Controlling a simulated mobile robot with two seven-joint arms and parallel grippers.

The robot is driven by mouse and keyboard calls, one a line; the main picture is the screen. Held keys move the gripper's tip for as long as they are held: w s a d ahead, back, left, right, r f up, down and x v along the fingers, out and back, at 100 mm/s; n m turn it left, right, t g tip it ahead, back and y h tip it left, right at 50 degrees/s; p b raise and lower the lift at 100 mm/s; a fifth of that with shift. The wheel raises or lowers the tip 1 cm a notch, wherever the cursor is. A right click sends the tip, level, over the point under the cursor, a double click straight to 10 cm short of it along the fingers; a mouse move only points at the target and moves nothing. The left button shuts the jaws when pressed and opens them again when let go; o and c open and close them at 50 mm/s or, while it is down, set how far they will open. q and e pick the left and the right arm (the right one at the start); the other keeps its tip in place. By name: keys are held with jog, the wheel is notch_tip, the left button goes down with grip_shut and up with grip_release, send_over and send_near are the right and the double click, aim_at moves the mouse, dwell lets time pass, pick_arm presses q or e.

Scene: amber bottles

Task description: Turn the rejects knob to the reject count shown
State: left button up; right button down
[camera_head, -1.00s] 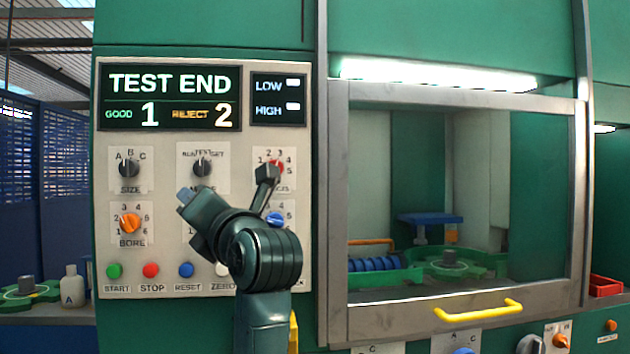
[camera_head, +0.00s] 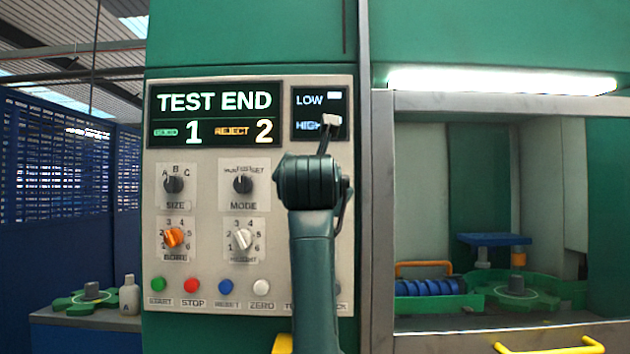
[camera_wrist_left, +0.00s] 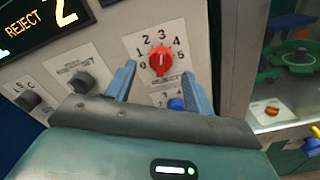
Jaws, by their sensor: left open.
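The red rejects knob (camera_wrist_left: 160,62) shows in the left wrist view, ringed by numbers 0 to 5. Its white mark points roughly toward the 3, but the exact setting is hard to tell. My left gripper (camera_wrist_left: 158,72) is open, with one blue finger on each side of the knob; I cannot tell whether they touch it. In the head view my left arm hides this knob and the fingers. The display (camera_head: 214,115) reads TEST END, GOOD 1, REJECT 2. It also shows partly in the left wrist view (camera_wrist_left: 40,27). My right gripper is not in view.
A blue knob (camera_wrist_left: 177,104) sits just below the red one, close to the right finger. The size (camera_head: 174,185), mode (camera_head: 243,184), bore (camera_head: 174,238) and height (camera_head: 242,239) knobs are to the left. Buttons line the panel's bottom. A framed window is on the right.

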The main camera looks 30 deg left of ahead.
pick_arm(q)
jog(key=shift+x, duration=1.65)
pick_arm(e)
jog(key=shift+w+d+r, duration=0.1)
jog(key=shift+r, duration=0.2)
pick_arm(q)
jog(key=c, duration=1)
jog(key=shift+o, duration=0.2)
jog(key=shift+n, duration=0.3)
jog(key=shift+d+n, duration=0.1)
jog(key=shift+n, duration=3.4)
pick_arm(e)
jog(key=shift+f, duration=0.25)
pick_arm(q)
jog(key=shift+n, duration=0.3)
